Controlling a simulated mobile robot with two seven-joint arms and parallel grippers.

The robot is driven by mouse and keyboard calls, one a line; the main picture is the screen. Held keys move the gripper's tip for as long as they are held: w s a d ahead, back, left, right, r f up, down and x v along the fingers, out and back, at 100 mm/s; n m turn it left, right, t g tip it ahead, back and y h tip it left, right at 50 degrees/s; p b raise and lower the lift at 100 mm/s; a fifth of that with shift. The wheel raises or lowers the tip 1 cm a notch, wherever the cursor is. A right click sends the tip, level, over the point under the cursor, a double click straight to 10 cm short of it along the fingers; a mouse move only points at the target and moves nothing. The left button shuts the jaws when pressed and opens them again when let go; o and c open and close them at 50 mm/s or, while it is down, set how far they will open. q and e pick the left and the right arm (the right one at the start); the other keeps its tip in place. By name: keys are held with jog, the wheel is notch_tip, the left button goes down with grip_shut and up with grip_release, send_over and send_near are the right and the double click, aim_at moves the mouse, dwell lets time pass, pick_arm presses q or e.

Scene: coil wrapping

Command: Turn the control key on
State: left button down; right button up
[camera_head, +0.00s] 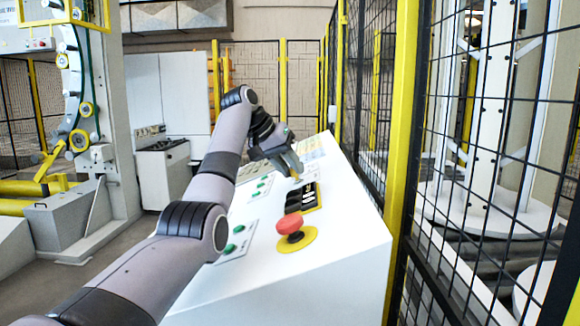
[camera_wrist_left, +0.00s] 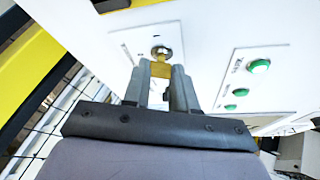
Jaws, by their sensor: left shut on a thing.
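The control key (camera_wrist_left: 160,69) is a small brass-coloured piece in the left wrist view, at the round silver lock (camera_wrist_left: 162,51) on the white panel. It seems to sit in the lock, but how far it is turned I cannot tell. My left gripper (camera_head: 294,171) reaches over the sloping top of the white control desk (camera_head: 345,225). In the left wrist view its two fingers are closed on the key, just in front of the lock. In the head view the gripper mostly hides the key and lock. My right gripper is not in view.
A red emergency stop (camera_head: 289,224) on a yellow base stands at the desk's near end, beside black switches (camera_head: 293,199). Green buttons (camera_wrist_left: 260,67) lie right of the lock in the wrist view. A yellow-posted mesh fence (camera_head: 402,130) runs close along the desk's right side.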

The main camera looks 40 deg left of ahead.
pick_arm(q)
jog(key=m+h, duration=0.1)
jog(key=m, duration=0.3)
jog(key=shift+a+h, duration=0.1)
jog(key=shift+h, duration=0.2)
jog(key=shift+a+m+h, duration=0.1)
jog(key=shift+m+h, duration=0.6)
jog(key=shift+m, duration=1.3)
jog(key=c, duration=0.9)
grip_release()
jog(key=v, duration=0.7)
jog(key=shift+a, duration=0.1)
